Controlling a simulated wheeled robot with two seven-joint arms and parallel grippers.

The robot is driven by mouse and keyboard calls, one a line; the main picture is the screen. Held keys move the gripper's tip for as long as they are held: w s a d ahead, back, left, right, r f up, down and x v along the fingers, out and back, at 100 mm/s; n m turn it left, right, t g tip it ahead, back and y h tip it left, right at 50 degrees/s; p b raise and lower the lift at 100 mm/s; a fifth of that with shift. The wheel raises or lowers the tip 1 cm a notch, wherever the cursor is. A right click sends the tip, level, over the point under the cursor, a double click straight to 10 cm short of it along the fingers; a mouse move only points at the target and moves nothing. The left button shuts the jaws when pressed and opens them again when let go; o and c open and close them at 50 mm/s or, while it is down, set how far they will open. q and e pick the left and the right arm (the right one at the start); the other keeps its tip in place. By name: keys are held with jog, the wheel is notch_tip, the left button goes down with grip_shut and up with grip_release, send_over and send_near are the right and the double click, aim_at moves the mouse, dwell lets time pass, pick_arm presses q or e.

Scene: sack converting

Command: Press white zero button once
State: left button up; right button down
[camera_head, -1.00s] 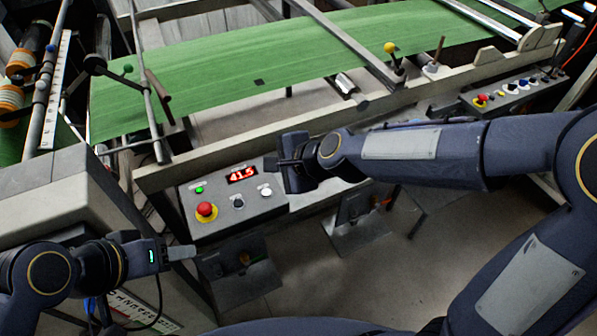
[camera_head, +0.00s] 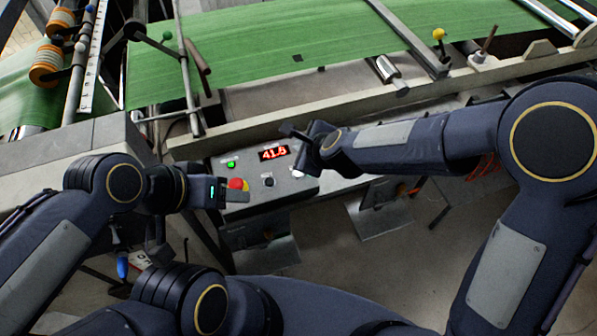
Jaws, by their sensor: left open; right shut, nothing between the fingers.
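The grey control panel (camera_head: 255,203) sits below the machine's front beam. It carries a red display (camera_head: 273,153), which seems to read about 41.5, a green button (camera_head: 231,164), a dark knob (camera_head: 268,181) and a red stop button on yellow (camera_head: 236,184). The white button (camera_head: 297,173) is at the panel's right, partly covered by my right gripper. My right gripper (camera_head: 299,160) is shut and empty, over or close to the white button; contact cannot be told. My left gripper (camera_head: 238,195) is open and empty, in front of the panel's left edge, beside the stop button.
A green web (camera_head: 240,60) runs across the machine behind the panel. The beam (camera_head: 350,112) stands just behind the panel. A yellow-knobbed lever (camera_head: 439,35) rises at the right. Floor (camera_head: 330,250) is clear below the panel.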

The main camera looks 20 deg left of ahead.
aim_at(300, 176)
notch_tip(300, 176, down, 8)
jog(key=b, duration=0.7)
jog(key=shift+f+b, duration=0.25)
jog(key=shift+b, duration=0.1)
dwell(1.3)
jog(key=shift+f+b, duration=0.35)
jog(key=shift+b, duration=0.05)
jog(key=shift+f+b, duration=0.4)
jog(key=shift+f, duration=0.05)
dwell(0.5)
dwell(0.3)
jog(key=shift+r+p, duration=0.85)
jog(key=shift+r, duration=0.1)
notch_tip(300, 176, up, 5)
jog(key=p, duration=0.5)
